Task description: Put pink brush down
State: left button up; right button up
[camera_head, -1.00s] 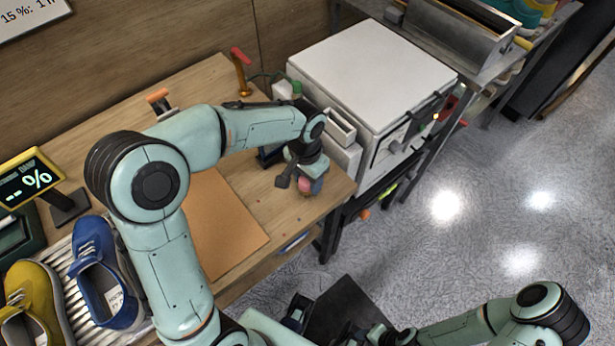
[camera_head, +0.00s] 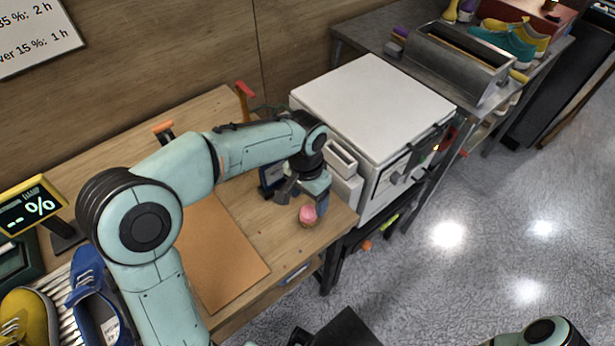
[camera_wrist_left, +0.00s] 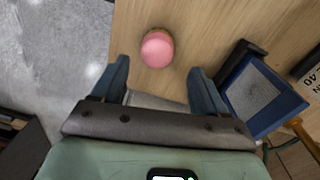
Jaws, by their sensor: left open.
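The pink brush (camera_head: 308,214) stands on the wooden table near its right front corner. In the left wrist view the pink brush (camera_wrist_left: 157,48) shows its round pink top, a little beyond the open fingertips and apart from them. My left gripper (camera_head: 305,192) is just above and behind the brush in the head view. In the left wrist view my left gripper (camera_wrist_left: 158,78) is open, with nothing between its fingers. My right gripper is not in view; only a piece of the right arm shows at the bottom right.
A blue-framed device (camera_wrist_left: 262,95) stands beside the gripper on the table. A white box-shaped machine (camera_head: 375,100) is to the right. A brown mat (camera_head: 215,255) lies on the table. A blue shoe (camera_head: 90,300) and a yellow shoe (camera_head: 28,318) sit on a rack at left.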

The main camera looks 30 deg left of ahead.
aim_at(308, 206)
pick_arm(q)
notch_tip(308, 206, up, 8)
jog(key=p, duration=0.1)
jog(key=shift+a+r, duration=0.15)
jog(key=shift+a, duration=0.05)
jog(key=shift+w, duration=0.1)
dwell(0.4)
